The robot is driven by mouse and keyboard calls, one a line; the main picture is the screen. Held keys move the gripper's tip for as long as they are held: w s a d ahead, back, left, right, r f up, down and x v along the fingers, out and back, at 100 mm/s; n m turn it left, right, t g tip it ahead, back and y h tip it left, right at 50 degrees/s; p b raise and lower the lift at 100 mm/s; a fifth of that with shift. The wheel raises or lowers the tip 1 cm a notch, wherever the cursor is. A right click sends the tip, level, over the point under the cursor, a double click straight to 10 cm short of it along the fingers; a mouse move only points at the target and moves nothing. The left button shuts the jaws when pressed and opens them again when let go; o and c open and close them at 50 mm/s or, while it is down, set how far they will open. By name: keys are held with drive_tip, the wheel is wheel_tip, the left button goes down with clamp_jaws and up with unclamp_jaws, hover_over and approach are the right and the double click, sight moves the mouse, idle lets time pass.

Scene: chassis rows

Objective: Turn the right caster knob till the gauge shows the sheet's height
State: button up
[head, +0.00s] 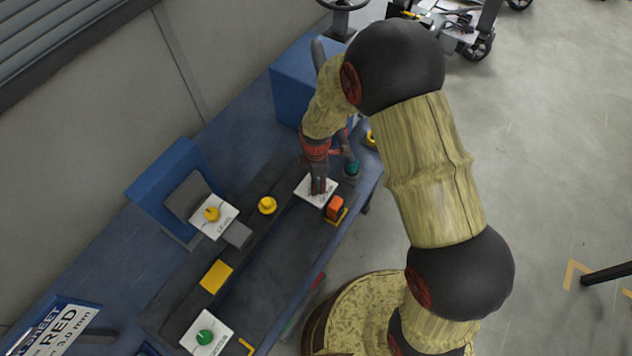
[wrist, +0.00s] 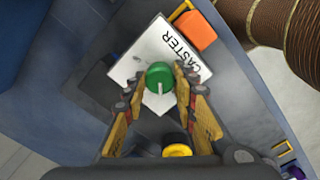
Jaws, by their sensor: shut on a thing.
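My gripper (head: 318,186) is over a white plate (head: 304,190) near the right end of the table. In the wrist view, its two fingers (wrist: 159,78) are closed on the sides of a green knob (wrist: 158,70), which has a pale pointer line. The knob sits on the white plate (wrist: 148,45) lettered CASTER. A second green knob (head: 205,337) sits on another white plate (head: 190,342) at the lower left. A sign (head: 57,328) at bottom left reads SHEET, RED and 3.0 mm, partly cut off. I cannot make out a gauge reading.
An orange block (head: 335,206) stands beside the held knob's plate. A yellow knob (head: 212,214) on a white plate, a yellow round piece (head: 267,205) and a yellow block (head: 216,276) are on the table. A blue box (head: 298,85) stands behind my gripper. Open floor lies to the right.

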drive_tip(key=shift+m, duration=0.3)
drive_tip(key=m+b, duration=0.1)
drive_tip(key=m, duration=0.3)
drive_tip(key=shift+m, duration=2.1)
drive_tip(key=o, duration=1)
drive_tip(key=shift+o, duration=0.8)
drive_tip(key=shift+r, duration=0.1)
wheel_tip(320, 180, up, 12)
